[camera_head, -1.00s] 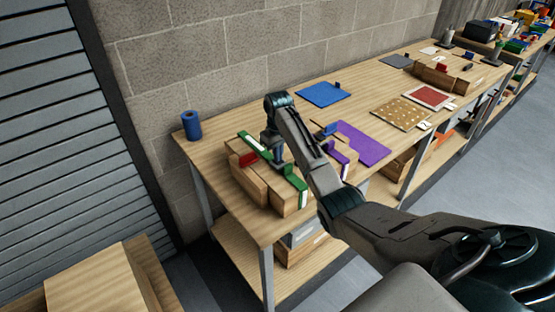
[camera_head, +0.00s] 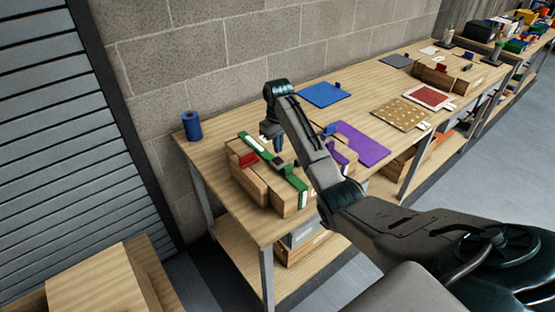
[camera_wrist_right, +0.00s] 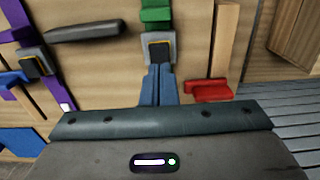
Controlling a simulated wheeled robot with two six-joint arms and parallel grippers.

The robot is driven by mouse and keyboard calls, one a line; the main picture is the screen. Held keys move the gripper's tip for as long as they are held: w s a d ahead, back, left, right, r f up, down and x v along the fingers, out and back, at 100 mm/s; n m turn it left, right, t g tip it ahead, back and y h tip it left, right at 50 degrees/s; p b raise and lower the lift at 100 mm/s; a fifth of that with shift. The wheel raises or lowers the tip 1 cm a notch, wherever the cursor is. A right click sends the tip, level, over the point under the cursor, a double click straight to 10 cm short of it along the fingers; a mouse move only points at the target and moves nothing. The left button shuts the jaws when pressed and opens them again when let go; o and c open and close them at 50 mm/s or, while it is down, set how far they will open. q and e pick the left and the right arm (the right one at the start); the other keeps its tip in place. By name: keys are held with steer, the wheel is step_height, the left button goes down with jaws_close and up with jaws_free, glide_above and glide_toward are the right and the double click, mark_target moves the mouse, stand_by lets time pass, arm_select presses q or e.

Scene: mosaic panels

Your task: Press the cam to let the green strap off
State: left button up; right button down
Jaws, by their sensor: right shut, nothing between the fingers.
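The green strap (camera_head: 257,150) lies across the top of a wooden box (camera_head: 243,187) at the near-left end of the bench, and its end hangs over the front. A dark cam buckle (camera_head: 285,168) sits on it; in the right wrist view the cam (camera_wrist_right: 158,49) has a grey frame with a black and yellow middle. My right gripper (camera_head: 280,146) is above the strap; in the wrist view its blue fingers (camera_wrist_right: 158,75) are together and empty, just below the cam in the picture. Whether they touch it I cannot tell. The fingers hide the strap below the cam. My left gripper is not in view.
A red piece (camera_head: 248,159) is beside the green strap. A purple strap (camera_head: 338,155) with another buckle (camera_wrist_right: 35,61) lies to the right, partly behind my arm. A dark handle (camera_wrist_right: 83,30) lies between the straps. A blue roll (camera_head: 192,126) stands at the bench's left corner.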

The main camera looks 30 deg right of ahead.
mark_target(278, 160)
step_height(278, 160, up, 4)
steer(key=shift+f, duration=0.15)
stand_by(0.3)
stand_by(0.4)
